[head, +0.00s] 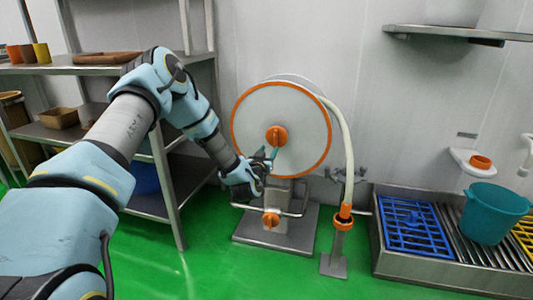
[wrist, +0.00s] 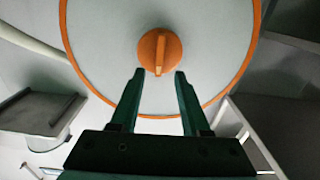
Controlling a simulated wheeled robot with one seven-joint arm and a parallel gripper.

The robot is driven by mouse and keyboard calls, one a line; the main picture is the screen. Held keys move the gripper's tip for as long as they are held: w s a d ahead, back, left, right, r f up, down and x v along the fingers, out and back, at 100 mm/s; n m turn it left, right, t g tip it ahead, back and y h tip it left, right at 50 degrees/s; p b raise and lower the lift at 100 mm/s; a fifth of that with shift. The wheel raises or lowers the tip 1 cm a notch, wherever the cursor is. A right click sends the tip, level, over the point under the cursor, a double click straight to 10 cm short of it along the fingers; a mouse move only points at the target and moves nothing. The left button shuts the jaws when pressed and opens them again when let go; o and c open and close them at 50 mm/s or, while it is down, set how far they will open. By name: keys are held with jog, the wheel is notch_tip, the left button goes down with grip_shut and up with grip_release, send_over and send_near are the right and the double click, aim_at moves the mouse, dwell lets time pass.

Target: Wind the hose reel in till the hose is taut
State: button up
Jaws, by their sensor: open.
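The hose reel (head: 300,108) is a round pale disc with an orange rim, on a grey stand near the wall. An orange knob (head: 277,136) sits at its centre; in the wrist view the knob (wrist: 160,52) shows a raised bar and lies beyond my fingertips. The pale hose (head: 347,150) leaves the reel at the top right and curves down to an orange fitting (head: 343,216) on a floor post. My gripper (head: 268,155) is in front of the reel, just below the knob. In the wrist view my gripper (wrist: 153,75) is open and empty, with its fingers apart.
An orange valve knob (head: 271,219) and a bent pipe are low on the stand. At right, a drain basin (head: 440,268) holds a blue crate (head: 415,228) and a teal bucket (head: 495,213). Green floor is clear in front.

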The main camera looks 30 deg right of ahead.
jog(key=shift+v, duration=1.4)
jog(key=a+r+n+g+y, duration=0.1)
jog(key=a+r+g+y, duration=0.2)
jog(key=a, duration=0.9)
jog(key=a+r+g+y, duration=0.1)
jog(key=a+g+y, duration=0.25)
jog(key=a, duration=0.75)
jog(key=s+a+r+n+g+y, duration=0.2)
jog(key=s+a+r+n+y, duration=0.1)
jog(key=s+a, duration=0.75)
jog(key=s+a+r+n+g+y, duration=0.2)
jog(key=s+a+n+g+y, duration=0.1)
jog(key=s+a, duration=0.7)
notch_tip(320, 180, up, 29)
jog(key=a+p, duration=0.1)
jog(key=p, duration=2.8)
jog(key=shift+w, duration=0.35)
jog(key=shift+h, duration=0.25)
